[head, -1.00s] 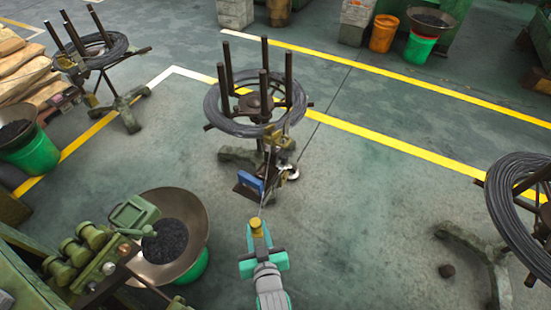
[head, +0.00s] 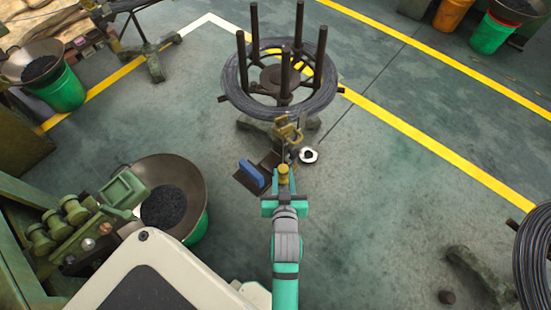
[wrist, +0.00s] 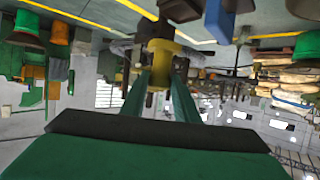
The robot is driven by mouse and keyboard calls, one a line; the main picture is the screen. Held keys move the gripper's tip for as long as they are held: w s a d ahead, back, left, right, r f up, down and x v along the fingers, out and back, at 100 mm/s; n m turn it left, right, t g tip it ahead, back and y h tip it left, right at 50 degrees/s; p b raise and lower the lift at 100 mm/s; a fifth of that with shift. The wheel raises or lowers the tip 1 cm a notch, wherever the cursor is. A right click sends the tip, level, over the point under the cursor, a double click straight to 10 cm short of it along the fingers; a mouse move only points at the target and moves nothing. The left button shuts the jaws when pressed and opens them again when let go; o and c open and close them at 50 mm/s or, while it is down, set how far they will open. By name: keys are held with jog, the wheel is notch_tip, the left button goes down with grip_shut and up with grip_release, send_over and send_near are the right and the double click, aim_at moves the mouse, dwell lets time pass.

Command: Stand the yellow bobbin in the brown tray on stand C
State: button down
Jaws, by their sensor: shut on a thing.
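My gripper (head: 284,190) is shut on the yellow bobbin (head: 284,173), which shows just beyond the teal jaws. In the wrist view, the bobbin (wrist: 165,48) sits between the fingertips (wrist: 160,75). A small brown tray (head: 245,184) lies just left of the bobbin in the head view, with a blue block (head: 252,174) on it. My gripper and the bobbin partly hide the tray's right side. The height gap between bobbin and tray is unclear. I can read no stand letter.
A wire reel with upright posts (head: 280,95) stands just beyond, with a brass-coloured fitting and a white ring (head: 309,156) in front. A green machine (head: 80,225) and a wide pan of dark pieces (head: 165,205) are at left. Floor at right is mostly clear.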

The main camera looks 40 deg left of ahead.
jog(key=shift+w+a+f, duration=1.25)
jog(key=shift+a+f, duration=0.4)
jog(key=shift+f, duration=0.4)
jog(key=shift+w+a+f, duration=1.25)
jog(key=shift+a+f, duration=0.4)
jog(key=shift+f, duration=0.4)
jog(key=shift+w+a+f, duration=1.25)
jog(key=shift+a+f, duration=0.4)
jog(key=shift+f, duration=0.4)
jog(key=shift+f, duration=0.4)
